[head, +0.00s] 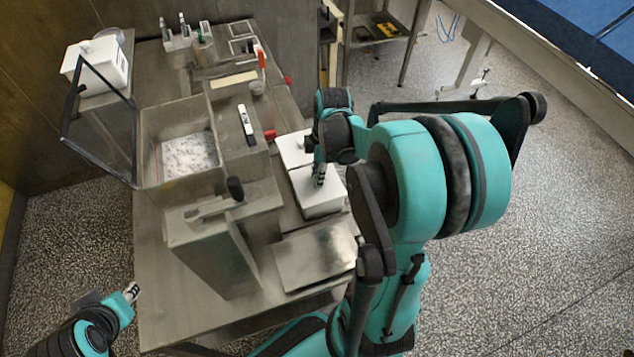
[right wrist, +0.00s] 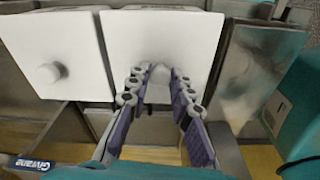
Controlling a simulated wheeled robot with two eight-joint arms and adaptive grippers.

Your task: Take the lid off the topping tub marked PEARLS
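Two white tubs with white knobbed lids stand at the right side of the steel table. My right gripper (head: 319,178) is over the nearer tub (head: 322,204). In the right wrist view, its two fingers (right wrist: 160,78) stand close on either side of the knob of the right-hand lid (right wrist: 120,40) and look shut on it. That lid lies flat on its tub. The other lid (right wrist: 40,35) has its knob free. I see no readable PEARLS mark on either tub. My left gripper (head: 132,292) is low at the left, away from the tubs; its fingers are too small to judge.
A flat steel plate (head: 315,258) lies in front of the tubs. Left of them are a steel bin with pale speckled contents (head: 188,157) and a steel housing with a black knob (head: 235,188). A white box (head: 97,65) stands at the back left. Floor is clear on the right.

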